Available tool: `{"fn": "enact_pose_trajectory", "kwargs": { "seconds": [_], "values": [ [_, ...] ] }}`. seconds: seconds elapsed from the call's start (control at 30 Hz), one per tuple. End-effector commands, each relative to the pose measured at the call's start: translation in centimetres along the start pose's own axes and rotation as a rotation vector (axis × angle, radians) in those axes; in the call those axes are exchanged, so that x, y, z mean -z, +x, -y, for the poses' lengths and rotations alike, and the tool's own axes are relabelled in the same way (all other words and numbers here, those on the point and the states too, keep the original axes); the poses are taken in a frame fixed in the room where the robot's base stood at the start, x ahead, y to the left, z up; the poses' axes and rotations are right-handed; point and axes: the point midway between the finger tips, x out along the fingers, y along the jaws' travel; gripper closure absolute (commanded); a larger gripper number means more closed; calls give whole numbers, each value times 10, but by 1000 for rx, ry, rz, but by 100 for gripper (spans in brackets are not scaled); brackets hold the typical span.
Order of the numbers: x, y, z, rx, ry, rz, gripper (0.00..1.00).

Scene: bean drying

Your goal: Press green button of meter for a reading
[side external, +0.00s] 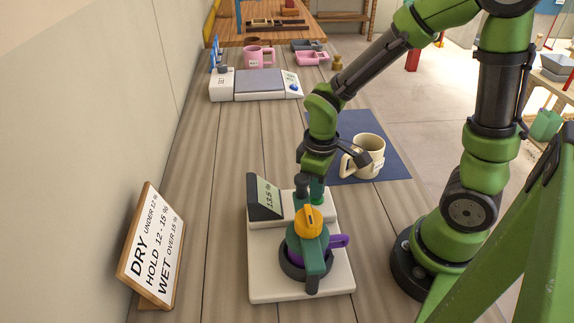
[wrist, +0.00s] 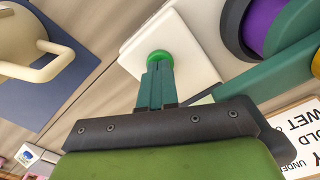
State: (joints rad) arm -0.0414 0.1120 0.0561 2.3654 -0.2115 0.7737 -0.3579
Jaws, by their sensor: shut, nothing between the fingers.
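The meter (side external: 262,290) is a white base on the wooden bench, with a tilted dark display (side external: 266,198) that appears to read 13.5 %. Its green button (wrist: 159,56) sits on a white block in the wrist view. My gripper (wrist: 157,68) is shut and empty, with teal fingertips right at the button's near edge; they seem to touch it, but I cannot tell how far it is pressed. In the side view my gripper (side external: 317,190) points down over the block and hides most of the button.
A cream mug (side external: 368,150) stands on a blue mat (side external: 392,167) behind my gripper. A sign (side external: 156,245) with DRY, HOLD and WET ranges leans at the left. A white scale (side external: 258,84), a pink mug (side external: 258,56) and small trays (side external: 311,58) are farther back.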

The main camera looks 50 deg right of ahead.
Motion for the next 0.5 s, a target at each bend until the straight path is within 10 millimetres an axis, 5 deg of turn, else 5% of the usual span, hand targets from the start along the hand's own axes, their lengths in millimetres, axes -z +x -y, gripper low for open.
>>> {"fn": "enact_pose_trajectory", "kwargs": {
  "seconds": [0.5],
  "values": [
    [1, -38, 0, -2, 0, -4, 100]
  ]
}}
